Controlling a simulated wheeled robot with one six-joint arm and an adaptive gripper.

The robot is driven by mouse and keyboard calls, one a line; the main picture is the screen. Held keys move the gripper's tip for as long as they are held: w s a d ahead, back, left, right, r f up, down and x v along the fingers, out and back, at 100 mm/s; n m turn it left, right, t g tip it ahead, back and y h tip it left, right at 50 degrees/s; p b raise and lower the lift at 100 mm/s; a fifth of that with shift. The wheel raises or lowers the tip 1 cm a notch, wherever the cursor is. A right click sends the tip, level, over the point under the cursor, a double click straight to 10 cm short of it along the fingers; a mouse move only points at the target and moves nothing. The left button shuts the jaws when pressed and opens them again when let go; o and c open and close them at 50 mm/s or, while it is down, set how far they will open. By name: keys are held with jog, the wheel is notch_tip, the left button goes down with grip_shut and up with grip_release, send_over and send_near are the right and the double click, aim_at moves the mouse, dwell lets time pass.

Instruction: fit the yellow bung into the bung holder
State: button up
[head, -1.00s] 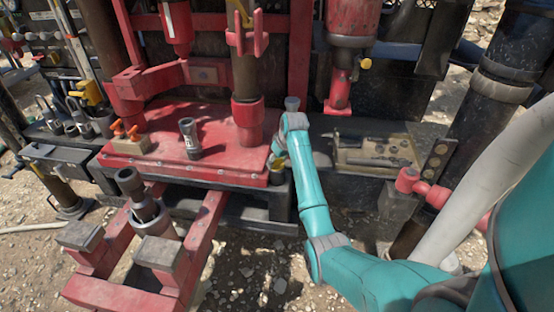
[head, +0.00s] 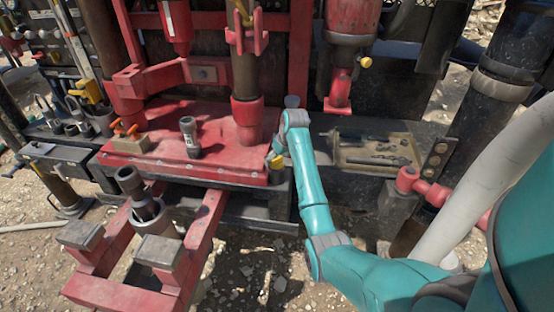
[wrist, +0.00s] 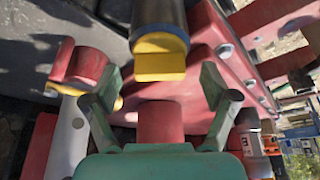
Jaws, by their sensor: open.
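The yellow bung (wrist: 160,58) shows at the top middle of the wrist view, with a flat yellow tab facing me. It sits at the end of a dark round cylinder (wrist: 158,14), which looks like the bung holder; how deep it sits I cannot tell. My gripper (wrist: 161,82) is open and empty, its two teal fingers spread below and to either side of the bung, apart from it. In the head view the bung (head: 276,161) is a small yellow patch at the right edge of the red deck, partly hidden by my wrist.
The red deck (head: 215,130) carries a dark upright fitting (head: 190,138) and a block with orange handles (head: 125,140). A thick red-footed pipe (head: 249,115) stands close left of my wrist. A tray of tools (head: 378,150) lies to the right.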

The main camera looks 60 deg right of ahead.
jog(key=v, duration=1.1)
dwell(0.3)
